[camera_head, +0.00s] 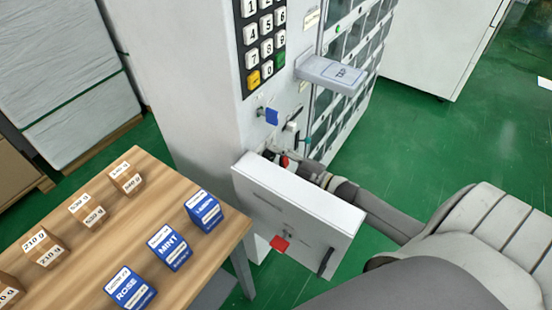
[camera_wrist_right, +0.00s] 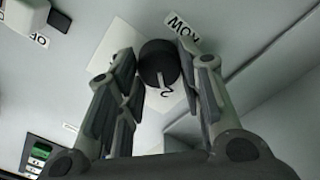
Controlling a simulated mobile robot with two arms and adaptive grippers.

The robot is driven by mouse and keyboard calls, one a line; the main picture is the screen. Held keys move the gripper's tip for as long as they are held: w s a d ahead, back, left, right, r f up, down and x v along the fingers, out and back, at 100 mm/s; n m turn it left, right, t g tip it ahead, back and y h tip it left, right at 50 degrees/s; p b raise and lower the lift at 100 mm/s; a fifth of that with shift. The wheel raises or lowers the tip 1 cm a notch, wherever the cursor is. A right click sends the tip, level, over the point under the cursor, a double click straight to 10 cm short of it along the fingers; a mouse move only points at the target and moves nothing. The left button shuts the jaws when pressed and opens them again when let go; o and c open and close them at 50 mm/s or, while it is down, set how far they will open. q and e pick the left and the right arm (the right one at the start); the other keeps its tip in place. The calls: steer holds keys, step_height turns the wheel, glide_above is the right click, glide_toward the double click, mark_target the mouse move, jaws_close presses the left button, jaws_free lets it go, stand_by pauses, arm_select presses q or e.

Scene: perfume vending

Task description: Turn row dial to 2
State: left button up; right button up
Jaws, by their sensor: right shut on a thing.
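The row dial (camera_wrist_right: 157,62) is a dark round knob on a pale panel in the right wrist view. A label reading ROW (camera_wrist_right: 184,33) appears upside down beside it. A white pointer and a mark like a 2 show at the dial's lower edge. My right gripper (camera_wrist_right: 156,68) has its fingers on both sides of the dial and is shut on it. In the head view my right gripper (camera_head: 293,164) is at the machine's front, partly hidden behind the open white door. The dial cannot be made out there. My left gripper is not in view.
The open white door (camera_head: 290,205) with a red tab stands close to my right arm. A keypad (camera_head: 263,45) and a grey shelf (camera_head: 335,73) are above. A wooden table (camera_head: 190,262) at left holds blue and brown boxes. Green floor is clear at right.

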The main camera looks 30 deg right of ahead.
steer(key=o, duration=1)
steer(key=shift+s, duration=0.1)
steer(key=v, duration=1.2)
